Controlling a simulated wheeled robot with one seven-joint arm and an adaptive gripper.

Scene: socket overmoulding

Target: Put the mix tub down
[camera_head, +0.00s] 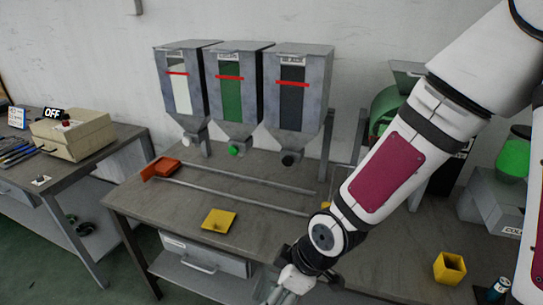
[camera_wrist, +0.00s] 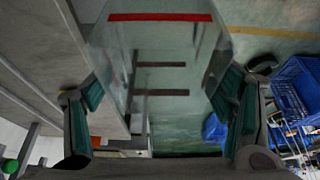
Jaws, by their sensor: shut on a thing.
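The mix tub (camera_wrist: 160,55) is a clear, see-through container with a red line near its rim and two dark marks below it. It fills the middle of the wrist view. My gripper (camera_wrist: 162,95) is shut on it, with one dark green finger pad against each side. In the head view my gripper (camera_head: 284,287) is at the bottom edge, in front of the workbench (camera_head: 190,188).
Three hoppers (camera_head: 238,95) stand at the back of the bench. A yellow tray (camera_head: 218,220) and an orange item (camera_head: 160,168) lie on it; a yellow cup (camera_head: 449,270) stands at the right. Bare bench surrounds the tray. Blue crates (camera_wrist: 298,88) show right in the wrist view.

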